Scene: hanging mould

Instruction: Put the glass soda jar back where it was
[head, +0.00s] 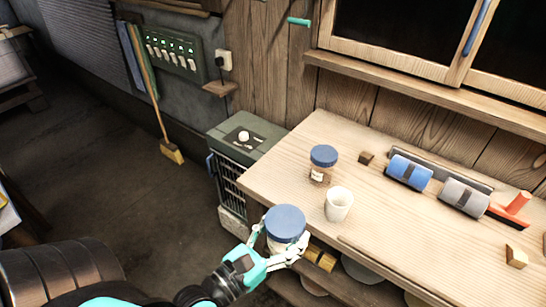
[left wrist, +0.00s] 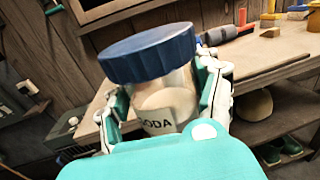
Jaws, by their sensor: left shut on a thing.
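The glass soda jar (head: 284,226) has a blue lid, and its label reads "SODA" in the left wrist view (left wrist: 158,110). My left gripper (head: 272,247) is shut on the jar, with a finger on each side of the glass. It holds the jar in front of the near left edge of the wooden workbench (head: 270,178). In the left wrist view the fingers (left wrist: 165,100) flank the jar, which looks a little tilted. My right gripper is in neither view.
A second blue-lidded jar (head: 322,165) with brown contents and a white cup (head: 338,204) stand on the bench. Blue (head: 408,172) and grey (head: 464,196) rollers and wooden blocks lie farther right. A green cabinet (head: 245,137) stands left of the bench. A lower shelf is under the bench.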

